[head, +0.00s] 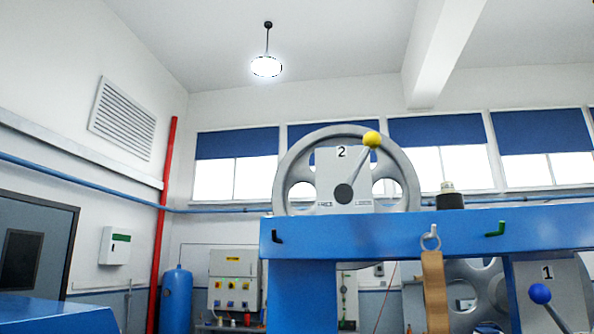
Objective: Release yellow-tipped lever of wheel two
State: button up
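Wheel two (296,160) is a large grey pulley wheel with round holes, standing above the blue frame beam. A white plate (331,168) marked "2" sits in front of it, with small lettering along its lower edge that I cannot fully read. The yellow-tipped lever (371,139) runs from a dark round pivot (343,194) on the plate up and to the right, its yellow ball near the wheel's upper right rim. My gripper is not in view.
The blue beam (400,232) crosses the right half and carries a dark hook and a green hook (496,229). A tan strap (435,290) hangs from a ring on it. Wheel one's plate (562,285) with a blue-tipped lever (540,293) is lower right. Blue machinery (55,316) is lower left.

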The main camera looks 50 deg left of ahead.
aim_at(343, 194)
jog(key=u, duration=0.3)
jog(key=k, duration=1.35)
jog(key=u, duration=0.35)
